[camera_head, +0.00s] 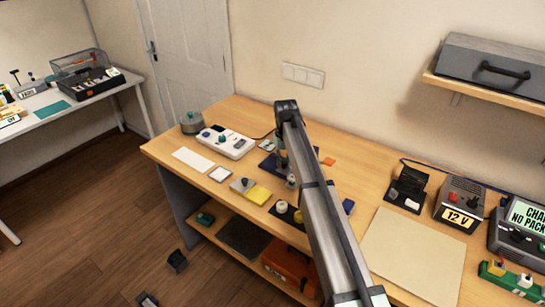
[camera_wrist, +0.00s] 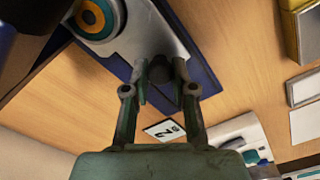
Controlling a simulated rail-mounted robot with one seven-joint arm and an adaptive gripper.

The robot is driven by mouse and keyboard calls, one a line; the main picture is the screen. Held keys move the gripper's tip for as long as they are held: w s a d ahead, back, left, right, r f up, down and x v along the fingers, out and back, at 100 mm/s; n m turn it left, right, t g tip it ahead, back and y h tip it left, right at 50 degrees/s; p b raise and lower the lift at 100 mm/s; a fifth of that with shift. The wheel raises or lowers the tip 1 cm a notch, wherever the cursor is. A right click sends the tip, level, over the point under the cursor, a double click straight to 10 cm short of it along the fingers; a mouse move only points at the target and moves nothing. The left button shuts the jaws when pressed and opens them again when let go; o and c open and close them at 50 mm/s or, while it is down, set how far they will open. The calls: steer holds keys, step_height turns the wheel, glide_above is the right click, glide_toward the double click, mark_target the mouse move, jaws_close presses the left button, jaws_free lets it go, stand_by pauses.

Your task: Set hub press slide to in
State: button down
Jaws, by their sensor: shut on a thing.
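The hub press shows in the wrist view as a pale grey body (camera_wrist: 150,35) on a dark blue base plate (camera_wrist: 202,62). A round part with orange and teal rings (camera_wrist: 93,18) sits at its upper left end. My gripper (camera_wrist: 163,85) is shut on a dark knob (camera_wrist: 162,72) at the near end of the pale body, which looks like the slide's handle. The fingertips partly hide the knob, so how far in the slide sits cannot be told. In the head view my arm covers most of the press; part of its blue base (camera_head: 267,164) shows.
A numbered white card (camera_wrist: 165,130) lies near the press. A white control box (camera_head: 226,141) and a yellow block (camera_head: 258,194) stand to the left on the bench (camera_head: 160,150). A beige mat (camera_head: 412,255) and a 12 V supply (camera_head: 459,203) are to the right.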

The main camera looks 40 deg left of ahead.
mark_target(289, 169)
steer(key=shift+d+f, duration=0.1)
steer(key=shift+d, duration=1.15)
steer(key=c, duration=0.9)
jaws_free()
steer(key=shift+w+d, duration=0.1)
steer(key=shift+c, duration=0.2)
steer(key=shift+r, duration=0.35)
step_height(289, 169, up, 11)
steer(key=shift+r, duration=0.2)
